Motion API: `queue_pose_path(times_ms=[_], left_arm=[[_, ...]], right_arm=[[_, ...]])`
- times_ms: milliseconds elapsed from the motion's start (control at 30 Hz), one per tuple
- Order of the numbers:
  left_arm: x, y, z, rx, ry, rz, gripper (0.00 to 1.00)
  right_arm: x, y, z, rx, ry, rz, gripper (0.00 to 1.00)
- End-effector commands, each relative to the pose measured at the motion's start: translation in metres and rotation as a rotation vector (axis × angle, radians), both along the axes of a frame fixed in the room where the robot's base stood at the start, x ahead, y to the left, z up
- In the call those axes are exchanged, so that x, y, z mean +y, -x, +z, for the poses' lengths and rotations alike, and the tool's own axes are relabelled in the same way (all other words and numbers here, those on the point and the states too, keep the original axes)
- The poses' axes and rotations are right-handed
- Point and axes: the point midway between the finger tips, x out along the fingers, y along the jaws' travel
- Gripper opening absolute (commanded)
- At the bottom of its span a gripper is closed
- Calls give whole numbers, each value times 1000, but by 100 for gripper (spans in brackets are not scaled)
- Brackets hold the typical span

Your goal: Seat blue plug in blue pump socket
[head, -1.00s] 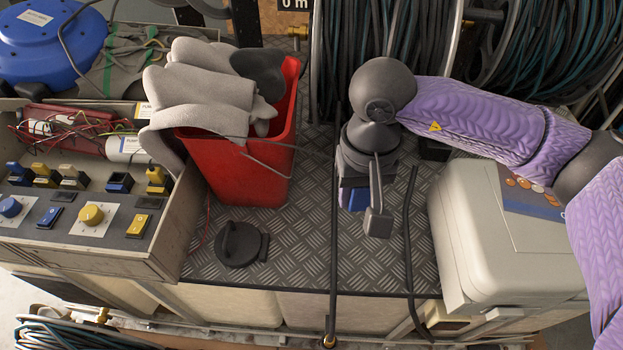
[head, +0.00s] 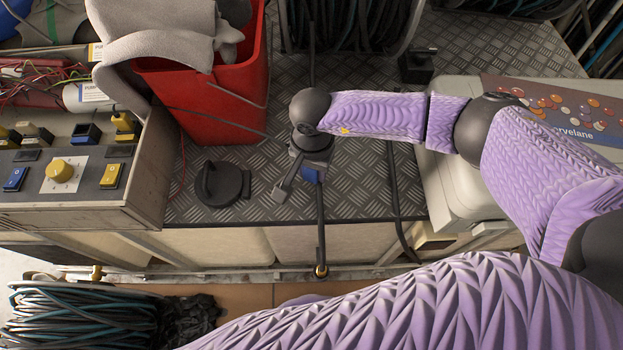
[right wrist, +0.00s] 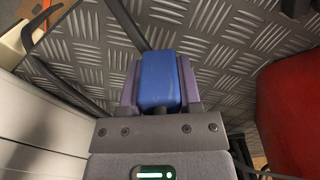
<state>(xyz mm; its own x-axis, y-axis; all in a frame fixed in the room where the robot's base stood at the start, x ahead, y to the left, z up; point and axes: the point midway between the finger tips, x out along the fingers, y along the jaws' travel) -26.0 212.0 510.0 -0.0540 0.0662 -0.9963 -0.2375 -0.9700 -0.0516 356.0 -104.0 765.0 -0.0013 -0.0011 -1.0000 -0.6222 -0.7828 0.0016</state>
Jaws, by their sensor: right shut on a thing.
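My right gripper (head: 308,172) is shut on the blue plug (head: 311,175), above the metal deck between the red bucket and the pale case. The right wrist view shows the plug (right wrist: 159,80) as a blue block between the two fingers (right wrist: 159,88). The control panel (head: 90,190) is at the left, well apart from the plug. A blue-edged square socket (head: 86,133) with a dark top sits in its back row, between a cream and a yellow connector; it looks empty. My left gripper is not in view.
Black hoses (head: 320,215) run over the deck edge. A pale case (head: 445,190) is at the right.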

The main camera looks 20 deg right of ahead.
Motion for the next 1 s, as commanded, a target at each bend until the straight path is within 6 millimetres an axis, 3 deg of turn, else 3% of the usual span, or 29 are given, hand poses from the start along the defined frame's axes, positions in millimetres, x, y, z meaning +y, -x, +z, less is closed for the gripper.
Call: queue_pose_path(times_ms=[133,533,567,700,1000], left_arm=[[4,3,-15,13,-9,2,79],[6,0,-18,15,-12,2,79],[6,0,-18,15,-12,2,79],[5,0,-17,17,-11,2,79],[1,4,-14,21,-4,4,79]], right_arm=[[0,1,-35,4,0,0,0],[0,0,-40,0,0,1,0],[0,0,-39,-1,-1,1,48],[0,0,-38,-1,-1,0,77],[0,0,-37,-1,-1,0,79]])
